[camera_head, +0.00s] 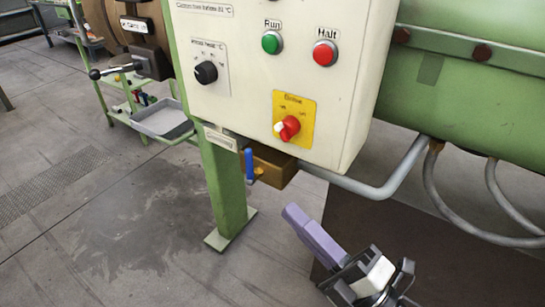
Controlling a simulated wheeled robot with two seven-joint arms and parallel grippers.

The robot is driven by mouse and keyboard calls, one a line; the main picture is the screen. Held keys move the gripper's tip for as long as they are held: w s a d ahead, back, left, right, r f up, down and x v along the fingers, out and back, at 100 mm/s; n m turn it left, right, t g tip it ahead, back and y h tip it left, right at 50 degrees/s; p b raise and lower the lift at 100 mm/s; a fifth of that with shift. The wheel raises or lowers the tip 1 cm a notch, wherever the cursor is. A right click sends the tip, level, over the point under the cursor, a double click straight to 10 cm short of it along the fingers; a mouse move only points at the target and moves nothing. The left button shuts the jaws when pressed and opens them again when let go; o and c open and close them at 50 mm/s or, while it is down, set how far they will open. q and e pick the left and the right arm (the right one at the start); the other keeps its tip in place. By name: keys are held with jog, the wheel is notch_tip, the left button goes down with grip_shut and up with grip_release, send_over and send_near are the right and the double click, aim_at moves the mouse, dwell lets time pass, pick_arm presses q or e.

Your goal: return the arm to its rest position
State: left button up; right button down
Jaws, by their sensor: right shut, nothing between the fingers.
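My right gripper (292,213) shows at the lower middle right. Its long purple fingers are shut together and hold nothing. They point up and to the left from a black and white wrist part at the bottom edge. The gripper hangs over the grey floor, below and in front of the control box (250,100), and looks apart from it. The rest of the right arm is cut off by the bottom edge. My left gripper is not in view.
The box has a green Run button (272,42), a red Halt button (325,53), a black knob (206,73) and a red switch (287,128). A green post (226,190), a grey pipe (375,187) and green machine (480,95) stand near. Floor at left (60,240) is clear.

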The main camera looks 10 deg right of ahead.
jog(key=s+d+f+m+g+h, duration=0.1)
jog(key=d+f+m+g+h, duration=0.15)
jog(key=f+m, duration=0.45)
jog(key=s+d+f+m+g+h, duration=0.15)
jog(key=f+m+h, duration=0.3)
jog(key=f, duration=0.55)
jog(key=s+d+f+m+g+h, duration=0.1)
jog(key=s+d+f+m+h, duration=0.15)
jog(key=f+m, duration=0.45)
jog(key=s+f+m+g, duration=0.4)
jog(key=s+f, duration=0.2)
jog(key=f, duration=0.3)
jog(key=shift+s+d+f+h, duration=0.15)
jog(key=shift+s+h, duration=0.05)
jog(key=shift+h, duration=0.25)
